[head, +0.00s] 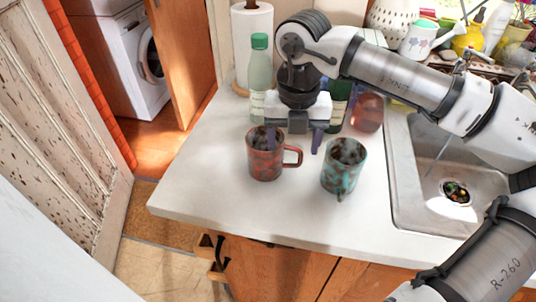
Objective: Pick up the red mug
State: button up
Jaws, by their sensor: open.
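The red mug (264,161) stands upright on the white counter, its handle pointing right. It looks reddish brown with dark mottling. My gripper (293,143) is open and points down, close above and behind the mug. Its left finger overlaps the mug's rim in the picture, and its right finger is to the right of the mug, above the handle side. I cannot tell whether the left finger is inside, behind or touching the mug. Nothing is held between the fingers.
A teal mug (343,167) stands just right of the red mug. Behind are a green-capped bottle (259,78), a dark bottle (338,108), a reddish round container (367,112) and a paper roll (250,40). A sink (440,200) lies right. The white counter (200,190) is clear at front left.

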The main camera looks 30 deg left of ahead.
aim_at(292, 165)
notch_tip(292, 165, down, 5)
jog(key=shift+f+p, duration=0.1)
jog(key=shift+p, duration=0.3)
grip_shut()
